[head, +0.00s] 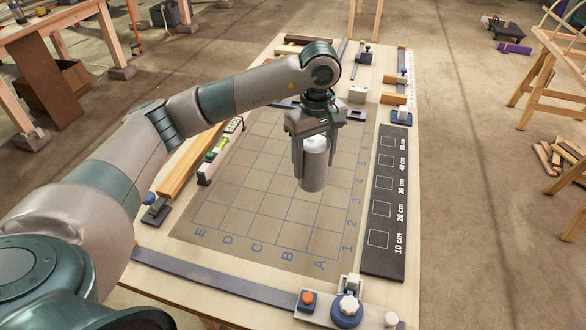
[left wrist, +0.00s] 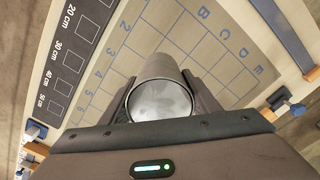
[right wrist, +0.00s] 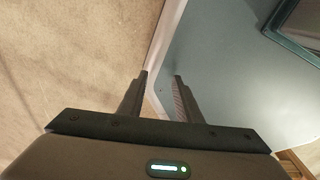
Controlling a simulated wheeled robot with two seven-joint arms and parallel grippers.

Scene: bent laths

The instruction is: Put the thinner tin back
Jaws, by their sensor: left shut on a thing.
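My left gripper (head: 313,135) is shut on a grey cylindrical tin (head: 314,170) with a pale top. The tin is upright over the gridded mat (head: 225,215), near its right side; I cannot tell for sure how far its base is above the mat. In the left wrist view the tin's round end (left wrist: 160,100) sits between the two fingers. No second tin shows, so I cannot compare thickness. My right gripper shows only in the right wrist view (right wrist: 162,75), with its fingers apart and nothing between them.
A black strip (head: 383,215) with squares marked 10 cm to 50 cm lies right of the mat. Wooden laths and a level (head: 216,150) lie left. Blocks and clamps stand at the back.

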